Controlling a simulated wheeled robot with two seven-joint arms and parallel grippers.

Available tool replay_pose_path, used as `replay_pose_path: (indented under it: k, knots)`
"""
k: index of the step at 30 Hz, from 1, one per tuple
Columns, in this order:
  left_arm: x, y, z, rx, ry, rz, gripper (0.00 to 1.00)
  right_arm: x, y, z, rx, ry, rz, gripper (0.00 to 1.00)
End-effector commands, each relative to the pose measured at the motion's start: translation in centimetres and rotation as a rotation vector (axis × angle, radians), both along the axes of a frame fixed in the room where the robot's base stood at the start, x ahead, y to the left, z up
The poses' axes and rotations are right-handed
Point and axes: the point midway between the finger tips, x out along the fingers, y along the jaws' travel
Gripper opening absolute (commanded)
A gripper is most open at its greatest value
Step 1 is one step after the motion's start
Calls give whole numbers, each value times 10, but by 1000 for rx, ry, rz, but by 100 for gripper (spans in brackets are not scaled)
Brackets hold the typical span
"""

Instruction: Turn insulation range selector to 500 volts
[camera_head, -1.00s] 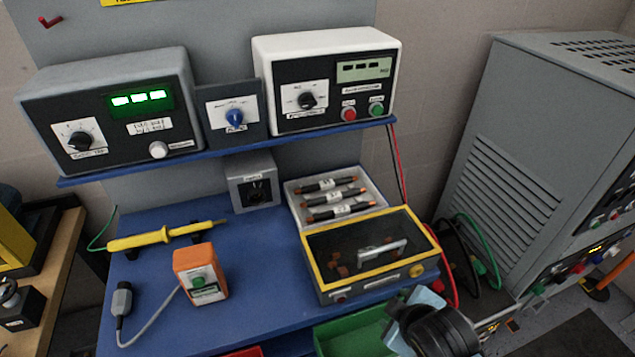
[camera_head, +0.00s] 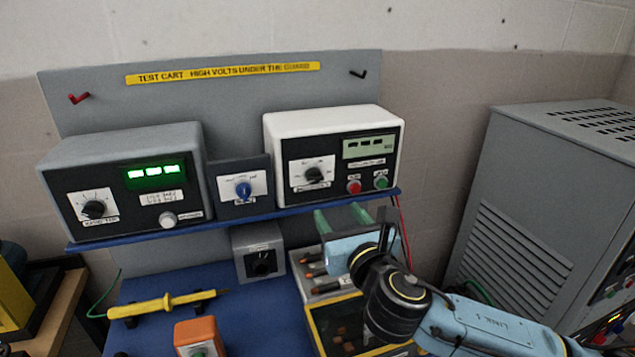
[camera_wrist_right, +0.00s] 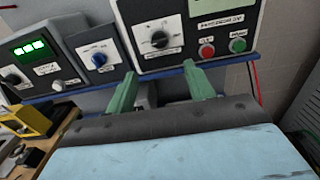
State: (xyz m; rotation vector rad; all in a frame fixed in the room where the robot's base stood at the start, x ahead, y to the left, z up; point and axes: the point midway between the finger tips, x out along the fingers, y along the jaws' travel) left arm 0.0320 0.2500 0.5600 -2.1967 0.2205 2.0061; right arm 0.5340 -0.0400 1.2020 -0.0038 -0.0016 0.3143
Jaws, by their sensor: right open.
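The white-cased instrument (camera_head: 334,150) stands on the blue shelf at the right. Its black selector knob (camera_head: 314,174) sits on a white dial plate. The knob also shows in the right wrist view (camera_wrist_right: 159,39), above and between my fingers. The dial markings are too small to read, so I cannot tell the setting. My right gripper (camera_head: 341,217) is open and empty, its green fingers pointing up just below the shelf and this instrument. In the right wrist view my right gripper (camera_wrist_right: 160,74) is apart from the knob. My left gripper is not in view.
A red button (camera_head: 354,187) and a green button (camera_head: 381,182) sit right of the knob. The blue shelf (camera_head: 290,211) edge runs between gripper and instrument. A blue-knobbed panel (camera_head: 243,189) and a grey instrument (camera_head: 125,180) stand left. A grey cabinet (camera_head: 540,230) stands right.

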Motion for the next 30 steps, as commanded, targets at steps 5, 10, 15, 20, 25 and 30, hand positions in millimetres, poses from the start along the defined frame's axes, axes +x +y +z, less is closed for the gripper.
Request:
replay_pose_path:
  k: [5, 10, 15, 20, 25, 30]
  knots:
    - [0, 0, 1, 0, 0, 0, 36, 20, 7, 1, -1, -1, -1, 53]
    - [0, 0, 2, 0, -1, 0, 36, 48, 16, 1, 0, -1, -1, 53]
    - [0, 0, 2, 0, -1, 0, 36, 74, 25, 1, 3, 1, -1, 53]
    - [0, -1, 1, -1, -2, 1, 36, 97, 32, 0, 2, 1, -1, 53]
    - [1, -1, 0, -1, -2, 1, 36, 114, 37, 0, 4, 1, -1, 53]
    - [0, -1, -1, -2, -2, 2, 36, 122, 40, 0, 3, 2, 0, 53]
